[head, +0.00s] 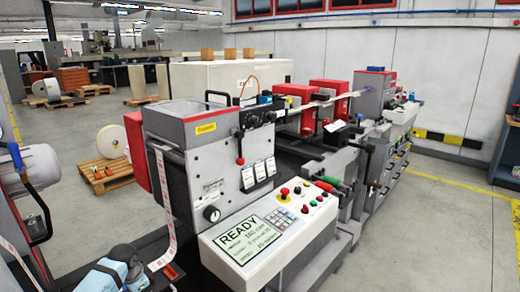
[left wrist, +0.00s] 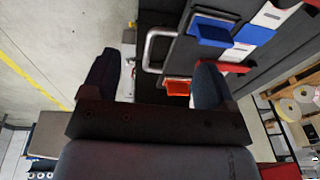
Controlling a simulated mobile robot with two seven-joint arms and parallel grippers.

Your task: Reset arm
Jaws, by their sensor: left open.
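My left gripper (left wrist: 154,82) shows in the left wrist view with its two dark fingers spread apart and nothing between their tips. Beyond the fingers is a bent grey metal handle (left wrist: 152,48) on a dark surface; I cannot tell the distance, but I see no contact. A blue-grey part at the bottom left of the head view may be my left arm; its jaws are not clear there. My right gripper is not in view. The label rewinder (head: 215,165) fills the middle of the head view, with its control panel (head: 270,235) and a screen (head: 248,238) reading READY.
In the left wrist view, a blue bin (left wrist: 211,32) and an orange bin (left wrist: 177,87) lie beyond the fingers. In the head view, a grey motor (head: 38,165) stands at the left edge. Floor (head: 440,220) at right is clear.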

